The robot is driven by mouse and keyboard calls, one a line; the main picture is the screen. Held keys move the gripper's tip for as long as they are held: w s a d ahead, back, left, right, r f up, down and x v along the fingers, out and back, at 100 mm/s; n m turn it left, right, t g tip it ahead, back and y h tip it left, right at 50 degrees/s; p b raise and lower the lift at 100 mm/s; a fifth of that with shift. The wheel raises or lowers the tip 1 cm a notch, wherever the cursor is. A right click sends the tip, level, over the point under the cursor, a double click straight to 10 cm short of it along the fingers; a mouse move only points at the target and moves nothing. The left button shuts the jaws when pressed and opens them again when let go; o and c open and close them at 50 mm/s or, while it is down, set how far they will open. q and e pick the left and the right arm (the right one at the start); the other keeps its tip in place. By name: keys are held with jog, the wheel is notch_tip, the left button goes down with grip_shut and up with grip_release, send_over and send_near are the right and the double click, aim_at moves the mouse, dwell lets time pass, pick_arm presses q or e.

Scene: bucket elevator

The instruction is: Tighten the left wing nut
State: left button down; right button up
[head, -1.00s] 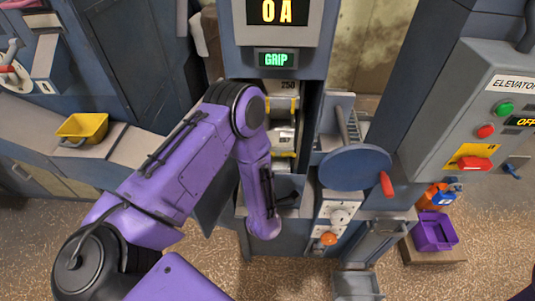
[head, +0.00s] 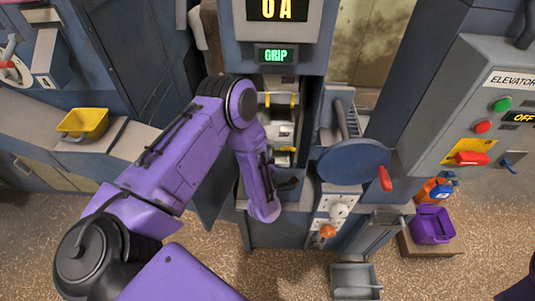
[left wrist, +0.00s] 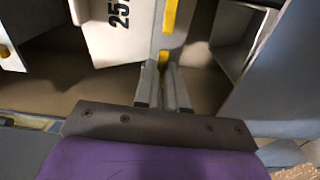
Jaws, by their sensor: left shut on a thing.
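My left gripper (left wrist: 163,68) points into the open bay of the cabinet, its two fingers close together. In the left wrist view the fingertips are shut on a small yellow piece (left wrist: 163,57), which I take for the left wing nut. Its wings and thread are mostly hidden by the fingers. A pale block with black digits (left wrist: 118,14) is just beyond it, with a yellow strip (left wrist: 170,16) along its edge. In the head view my purple forearm is left of the bay, and its wrist hides the nut. My right gripper is out of view.
The cabinet's green GRIP sign (head: 275,55) is above the bay. A blue disc with a red handle (head: 384,178) is right of the bay. The elevator panel (head: 470,110) is at right. A yellow bin (head: 82,123) and a purple bin (head: 432,224) stand aside.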

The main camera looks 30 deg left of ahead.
pick_arm(q)
jog(key=shift+m, duration=0.3)
jog(key=shift+m+b, duration=2.6)
jog(key=shift+m, duration=5.8)
jog(key=c, duration=1.2)
grip_release()
